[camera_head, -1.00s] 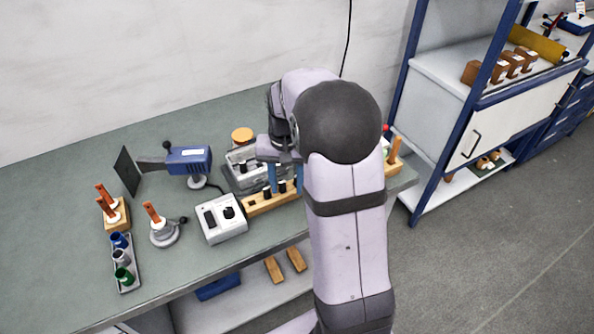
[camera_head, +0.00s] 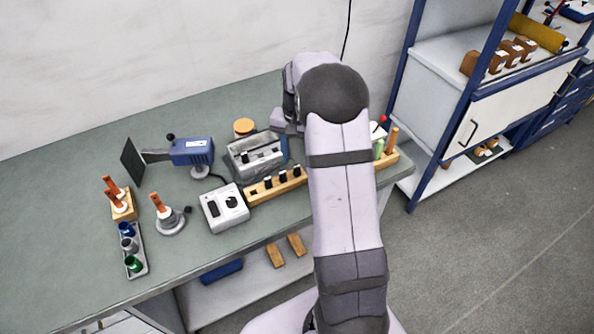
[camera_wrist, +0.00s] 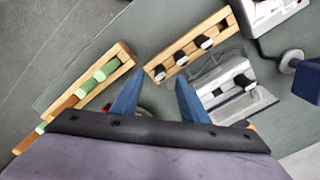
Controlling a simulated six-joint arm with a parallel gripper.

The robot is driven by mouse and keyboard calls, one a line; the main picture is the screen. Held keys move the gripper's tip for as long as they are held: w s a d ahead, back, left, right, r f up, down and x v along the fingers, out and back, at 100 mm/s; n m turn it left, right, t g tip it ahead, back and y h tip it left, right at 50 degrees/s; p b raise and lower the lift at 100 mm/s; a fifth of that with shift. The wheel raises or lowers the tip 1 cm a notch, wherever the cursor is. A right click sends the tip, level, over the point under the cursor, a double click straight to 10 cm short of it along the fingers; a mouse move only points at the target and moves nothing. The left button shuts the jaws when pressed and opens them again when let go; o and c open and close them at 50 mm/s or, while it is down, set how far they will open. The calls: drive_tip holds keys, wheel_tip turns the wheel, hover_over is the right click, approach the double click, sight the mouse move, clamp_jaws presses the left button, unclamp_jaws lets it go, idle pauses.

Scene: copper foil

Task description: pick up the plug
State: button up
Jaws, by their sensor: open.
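Several small dark plug-like pieces with pale ends stand in a wooden rack (camera_head: 262,193); one of these pieces (camera_wrist: 205,42) shows in the wrist view. More dark pieces sit in a grey open-topped box (camera_head: 240,171) beside the rack, which also shows in the wrist view (camera_wrist: 218,72). I cannot tell which piece is the plug. My gripper (camera_wrist: 157,88) is open, its two blue fingers apart with bare bench between the tips. The rack lies beyond the tips and the box to their right. In the head view my arm hides most of the gripper.
A wooden holder with green pieces (camera_wrist: 104,72) lies left of my fingers. A white control box (camera_head: 225,211) stands beside the rack. The bench's front edge is close.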

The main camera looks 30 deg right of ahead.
sight(297, 166)
drive_tip(key=shift+w+f+p, duration=0.1)
drive_tip(key=shift+f+p, duration=1.1)
drive_tip(key=shift+f, duration=1.3)
drive_tip(key=shift+c, duration=0.2)
clamp_jaws()
